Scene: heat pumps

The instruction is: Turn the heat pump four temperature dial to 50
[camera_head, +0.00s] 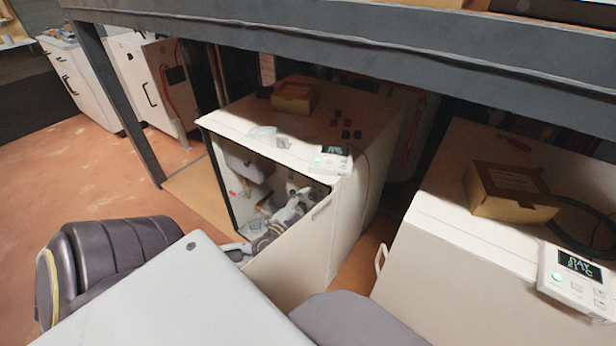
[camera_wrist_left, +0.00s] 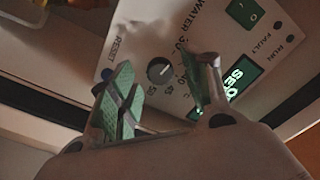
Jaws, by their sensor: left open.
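The temperature dial (camera_wrist_left: 159,70) is a small round dark knob on a white control panel (camera_wrist_left: 235,40) in the left wrist view. Printed numbers ring it, 50 and 45 on its lower side; where its pointer aims is too small to read surely. My left gripper (camera_wrist_left: 166,64) is open, one green-padded finger on each side of the dial, with no clear contact. In the head view my left gripper (camera_head: 308,193) is inside the open front of the middle white heat pump (camera_head: 290,277), and the dial is hidden there. My right gripper is not in view.
The panel also has a green display (camera_wrist_left: 243,75) and a switch (camera_wrist_left: 244,12). A thermostat (camera_head: 331,160) and cardboard box (camera_head: 295,96) sit on the middle heat pump. Another heat pump (camera_head: 455,260) stands right. A dark beam (camera_head: 350,48) crosses above. Floor at left is free.

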